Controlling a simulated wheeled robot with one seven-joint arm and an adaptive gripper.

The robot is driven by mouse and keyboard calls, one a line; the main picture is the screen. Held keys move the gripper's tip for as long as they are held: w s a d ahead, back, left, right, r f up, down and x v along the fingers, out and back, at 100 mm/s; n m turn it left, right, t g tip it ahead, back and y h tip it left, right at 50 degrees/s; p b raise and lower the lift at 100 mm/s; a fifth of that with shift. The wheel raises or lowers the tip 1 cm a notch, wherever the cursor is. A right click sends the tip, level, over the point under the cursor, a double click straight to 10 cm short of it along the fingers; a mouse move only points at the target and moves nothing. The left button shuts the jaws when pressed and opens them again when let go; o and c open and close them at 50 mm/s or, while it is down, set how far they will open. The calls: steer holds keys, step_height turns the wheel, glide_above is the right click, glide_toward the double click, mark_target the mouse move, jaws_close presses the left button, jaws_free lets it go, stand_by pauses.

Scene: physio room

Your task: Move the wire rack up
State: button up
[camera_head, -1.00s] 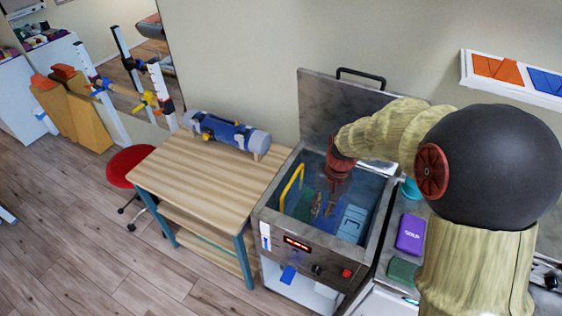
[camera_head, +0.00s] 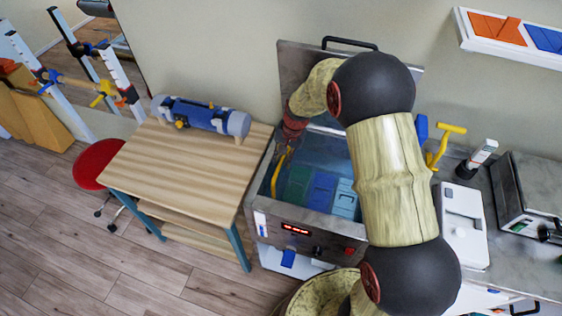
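The open steel tank (camera_head: 300,222) stands right of the wooden table, with its lid raised against the wall. A yellow handle (camera_head: 276,178), which looks like part of the wire rack, stands along the tank's left inner side. The rest of the rack is hard to make out. Green (camera_head: 297,186), blue (camera_head: 321,190) and light-blue (camera_head: 345,200) packs lie inside the tank. My gripper (camera_head: 284,150) points down at the tank's left back corner, just above the handle's far end. Its fingers are small and dark, so I cannot tell whether they are open or touching the handle.
The wooden table (camera_head: 185,165) holds a blue and grey cylinder (camera_head: 205,115). A red stool (camera_head: 97,163) stands at its left. A counter on the right carries a white device (camera_head: 462,225) and a yellow-handled tool (camera_head: 442,145). My arm covers the tank's right side.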

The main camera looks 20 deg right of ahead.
steer(key=shift+w+a+f, duration=0.1)
steer(key=shift+a+f, duration=0.1)
steer(key=shift+f, duration=0.6)
steer(key=shift+c, duration=1.3)
jaws_close()
